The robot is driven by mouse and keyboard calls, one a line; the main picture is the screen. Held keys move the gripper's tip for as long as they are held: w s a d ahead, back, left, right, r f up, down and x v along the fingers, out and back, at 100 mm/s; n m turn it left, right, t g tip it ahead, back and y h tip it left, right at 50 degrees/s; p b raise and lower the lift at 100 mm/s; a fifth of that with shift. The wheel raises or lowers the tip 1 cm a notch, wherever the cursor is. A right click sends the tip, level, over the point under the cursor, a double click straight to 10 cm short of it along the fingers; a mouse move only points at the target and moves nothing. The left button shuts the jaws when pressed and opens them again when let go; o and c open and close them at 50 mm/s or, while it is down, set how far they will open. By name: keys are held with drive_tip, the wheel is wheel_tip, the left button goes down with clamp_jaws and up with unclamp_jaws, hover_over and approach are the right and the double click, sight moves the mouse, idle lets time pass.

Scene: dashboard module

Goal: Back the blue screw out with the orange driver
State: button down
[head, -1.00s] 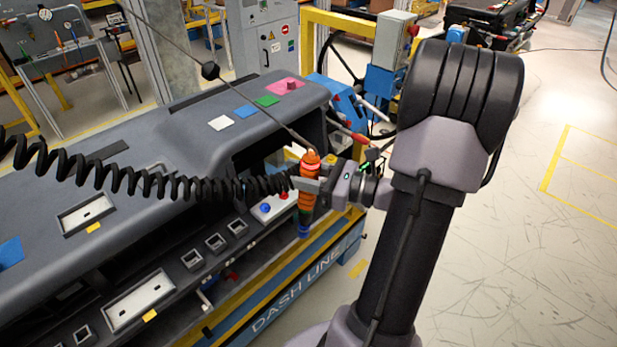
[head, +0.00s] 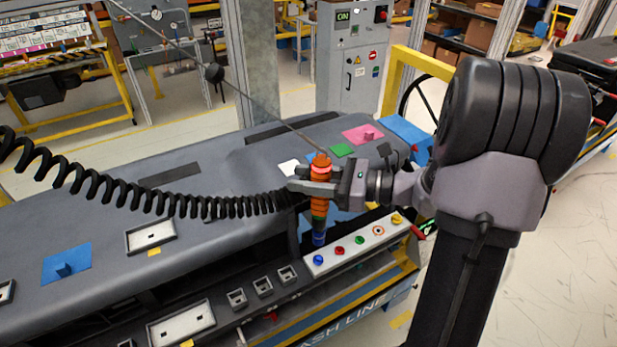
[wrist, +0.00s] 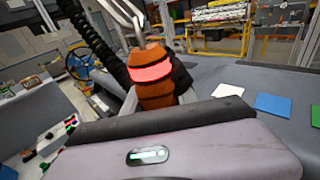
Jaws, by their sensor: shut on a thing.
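My gripper (head: 314,187) is shut on the orange driver (head: 321,170), which it holds upright. The driver has an orange body with a glowing red band and a dark blue lower end. It also shows close up in the wrist view (wrist: 153,85), where its lower end is hidden. The blue screw (head: 318,260) sits at the left end of a white panel (head: 350,254). In the head view the driver's lower end appears just above the blue screw, with a small gap in the picture; true depth is hard to tell.
Red (head: 340,250), green (head: 359,240), orange-ringed and yellow (head: 397,219) pieces line the same panel. A black coiled hose (head: 150,190) and a thin cable reach the driver. The grey dashboard (head: 210,190) stands behind and left. A steering wheel (wrist: 80,62) shows in the wrist view.

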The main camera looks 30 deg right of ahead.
wheel_tip(320, 180, down, 7)
drive_tip(key=b, duration=0.5)
drive_tip(key=shift+r, duration=0.15)
drive_tip(key=shift+d+f+b, duration=0.1)
drive_tip(key=shift+f+b, duration=0.5)
drive_tip(key=shift+f, duration=0.15)
idle(1.6)
drive_tip(key=shift+s, duration=0.1)
idle(0.5)
drive_tip(key=shift+r, duration=0.15)
wheel_tip(320, 180, up, 6)
drive_tip(key=p, duration=0.4)
drive_tip(key=shift+p, duration=0.35)
